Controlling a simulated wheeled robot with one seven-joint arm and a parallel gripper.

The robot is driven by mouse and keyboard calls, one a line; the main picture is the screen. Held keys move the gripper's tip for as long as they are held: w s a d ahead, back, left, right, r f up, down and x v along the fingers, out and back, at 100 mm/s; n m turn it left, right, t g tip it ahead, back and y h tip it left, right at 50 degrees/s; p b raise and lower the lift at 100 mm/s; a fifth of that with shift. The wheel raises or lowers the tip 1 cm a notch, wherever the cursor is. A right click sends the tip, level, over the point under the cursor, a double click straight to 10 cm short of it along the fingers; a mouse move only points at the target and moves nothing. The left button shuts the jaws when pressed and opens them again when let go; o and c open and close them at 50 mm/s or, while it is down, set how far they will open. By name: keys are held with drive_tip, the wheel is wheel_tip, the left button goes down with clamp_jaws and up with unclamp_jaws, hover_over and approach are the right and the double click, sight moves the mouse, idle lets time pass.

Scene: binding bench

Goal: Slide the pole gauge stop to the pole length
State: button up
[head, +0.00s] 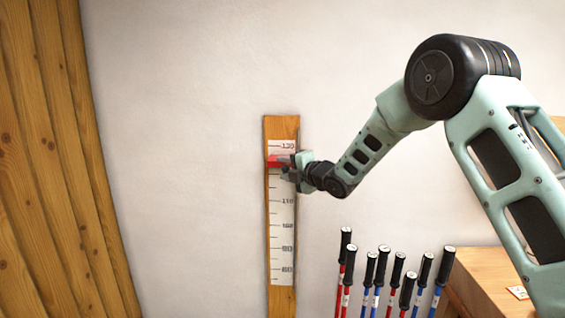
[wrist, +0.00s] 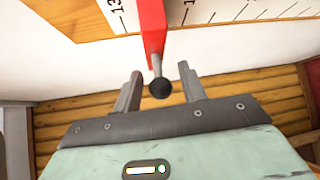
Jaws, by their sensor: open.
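The pole gauge (head: 281,297) is an upright wooden board on the wall with a white printed scale. Its red stop (head: 273,161) sits near the top of the scale, a little below the 130 mark. In the wrist view the red stop (wrist: 151,22) carries a metal stem with a dark round knob (wrist: 159,88). My gripper (head: 288,168) is at the stop in the head view. In the wrist view my gripper (wrist: 160,84) is open, with one finger on each side of the knob and gaps between. Part of the stop is hidden behind my gripper in the head view.
Several red and blue poles with black grips (head: 381,265) stand below right of the gauge. A wooden bench or box (head: 485,275) with a small card is at the lower right. A wooden plank wall (head: 50,170) is at the left. The wall left of the gauge is bare.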

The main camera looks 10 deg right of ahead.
drive_tip(key=shift+x, duration=0.8)
drive_tip(key=shift+c, duration=0.2)
clamp_jaws()
wheel_tip(320, 180, down, 25)
drive_tip(key=b, duration=2.5)
drive_tip(key=shift+f+b, duration=0.2)
drive_tip(key=shift+b, duration=0.1)
drive_tip(key=shift+d, duration=0.1)
